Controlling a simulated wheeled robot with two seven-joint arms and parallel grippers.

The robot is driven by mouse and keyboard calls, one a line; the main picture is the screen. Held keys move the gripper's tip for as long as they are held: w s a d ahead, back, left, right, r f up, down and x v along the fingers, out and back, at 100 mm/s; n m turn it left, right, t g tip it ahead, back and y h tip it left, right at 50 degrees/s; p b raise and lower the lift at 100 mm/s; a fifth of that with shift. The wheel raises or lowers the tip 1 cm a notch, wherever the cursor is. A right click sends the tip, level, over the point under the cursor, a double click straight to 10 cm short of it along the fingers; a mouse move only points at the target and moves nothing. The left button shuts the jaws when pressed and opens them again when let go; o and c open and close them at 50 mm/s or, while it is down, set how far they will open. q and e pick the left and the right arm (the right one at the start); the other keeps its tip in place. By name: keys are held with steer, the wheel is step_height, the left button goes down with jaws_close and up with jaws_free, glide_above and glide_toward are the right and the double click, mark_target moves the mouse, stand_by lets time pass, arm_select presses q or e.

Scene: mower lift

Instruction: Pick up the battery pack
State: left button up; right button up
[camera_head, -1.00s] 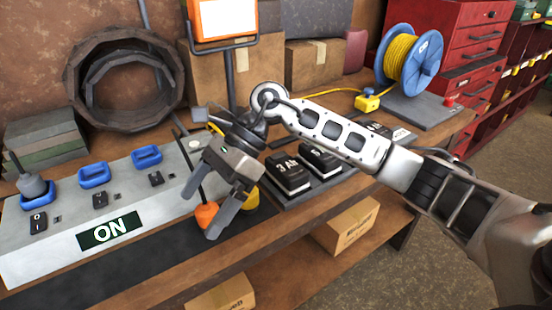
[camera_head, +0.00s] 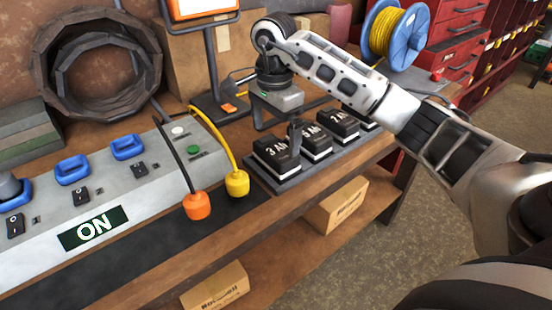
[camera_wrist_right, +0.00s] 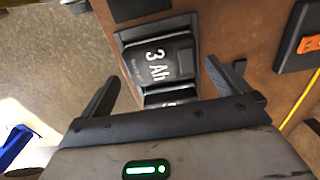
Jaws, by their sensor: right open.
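Several black battery packs stand in a row on a dark grey tray (camera_head: 290,183) on the workbench. The nearest pack (camera_head: 276,155) is marked 3 Ah. The one beside it (camera_head: 311,141) appears to read 5 Ah, and a third (camera_head: 338,124) stands beyond. My right gripper (camera_head: 277,128) is open and empty above the 3 Ah pack. In the right wrist view the 3 Ah pack (camera_wrist_right: 158,62) lies between and beyond the spread fingers (camera_wrist_right: 168,82), with part of another pack below it. I cannot tell whether the fingers touch it. My left gripper is not in view.
An orange plug (camera_head: 197,206) and a yellow plug (camera_head: 237,184) hang on cables beside the tray. A lamp stand (camera_head: 218,105) rises behind the gripper. A blue cable reel (camera_head: 396,38) stands at the back right.

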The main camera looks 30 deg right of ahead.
mark_target(276, 148)
steer(key=shift+d+f+p, duration=0.15)
steer(key=shift+f+p, duration=0.4)
steer(key=shift+f, duration=2.3)
steer(key=c, duration=0.9)
